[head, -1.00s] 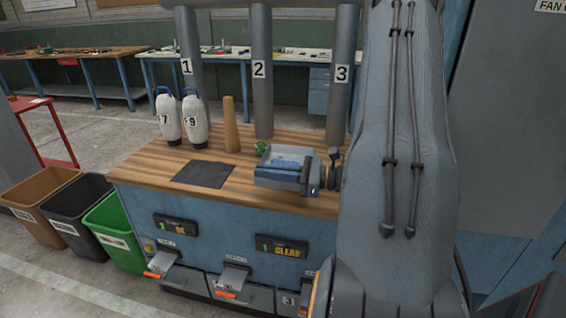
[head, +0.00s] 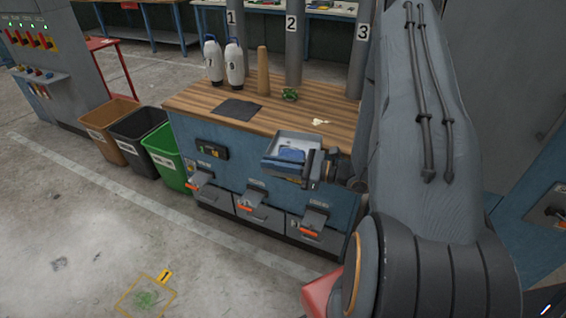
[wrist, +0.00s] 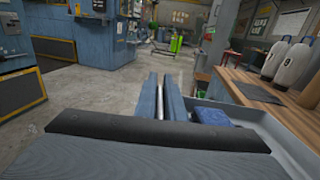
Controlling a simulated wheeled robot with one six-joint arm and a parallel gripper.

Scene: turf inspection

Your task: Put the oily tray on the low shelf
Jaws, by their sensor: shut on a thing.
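The grey tray (head: 280,169) is in my gripper (head: 311,168), held off the bench in front of its front edge. A blue thing like a folded cloth (head: 291,155) lies in it. My gripper is shut on the tray's near right side. In the wrist view, the gripper fingers (wrist: 165,98) are close together, with the tray's rim (wrist: 286,146) and the blue thing (wrist: 214,119) to their right. I cannot make out a low shelf for certain in either view.
The wooden bench (head: 205,95) carries two white bottles, a dark mat (head: 237,110), a wooden post, a green clump (head: 290,95) and a pale spot (head: 320,121). Drawers with orange-tipped handles line its front. Brown, black and green bins (head: 168,157) stand left. Floor at front left is open.

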